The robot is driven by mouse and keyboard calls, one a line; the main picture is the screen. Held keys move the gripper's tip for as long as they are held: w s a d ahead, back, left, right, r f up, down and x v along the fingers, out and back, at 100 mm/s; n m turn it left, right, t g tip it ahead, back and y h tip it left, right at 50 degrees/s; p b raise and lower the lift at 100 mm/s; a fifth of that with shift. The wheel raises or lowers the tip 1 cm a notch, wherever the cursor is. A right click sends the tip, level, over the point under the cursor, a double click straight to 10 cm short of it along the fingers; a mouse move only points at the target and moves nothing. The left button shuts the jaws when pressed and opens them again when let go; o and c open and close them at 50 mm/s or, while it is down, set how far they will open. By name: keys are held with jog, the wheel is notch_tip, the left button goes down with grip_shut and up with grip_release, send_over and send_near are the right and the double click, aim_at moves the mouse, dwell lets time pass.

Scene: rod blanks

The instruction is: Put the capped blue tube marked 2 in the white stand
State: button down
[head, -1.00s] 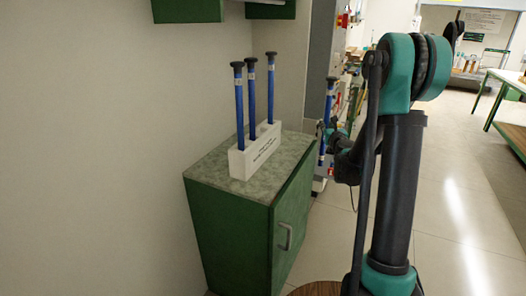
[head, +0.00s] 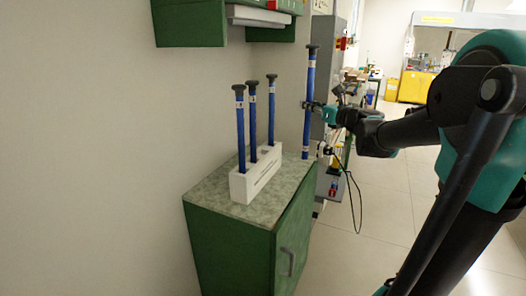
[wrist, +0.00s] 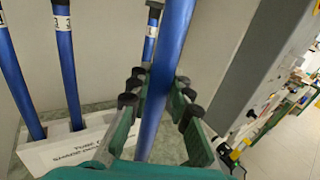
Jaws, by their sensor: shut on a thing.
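My gripper (head: 314,106) is shut on a blue tube (head: 309,85) with a dark cap and holds it upright. The tube is to the right of the white stand (head: 240,187) and apart from it. In the wrist view the tube (wrist: 164,75) passes between the fingers (wrist: 150,98); its cap is out of that view, and I cannot read its mark. The stand (wrist: 60,153) shows at the lower left there. Three capped blue tubes stand upright in it: a front one (head: 240,135), a middle one (head: 252,120) and a back one (head: 271,115).
The stand is on the speckled top (head: 212,200) of a green cabinet (head: 230,245) against the wall. Green wall cupboards (head: 188,22) hang above. A grey panel (head: 323,70) is behind the held tube. Open floor (head: 370,225) lies to the right.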

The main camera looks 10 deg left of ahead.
jog(key=w+a, duration=0.3)
jog(key=a, duration=0.5)
jog(key=w+a, duration=0.3)
jog(key=a, duration=0.6)
notch_tip(320, 180, down, 12)
jog(key=shift+w+r, duration=0.15)
jog(key=shift+r, duration=0.05)
jog(key=shift+f, duration=0.1)
jog(key=c, duration=1.4)
grip_release()
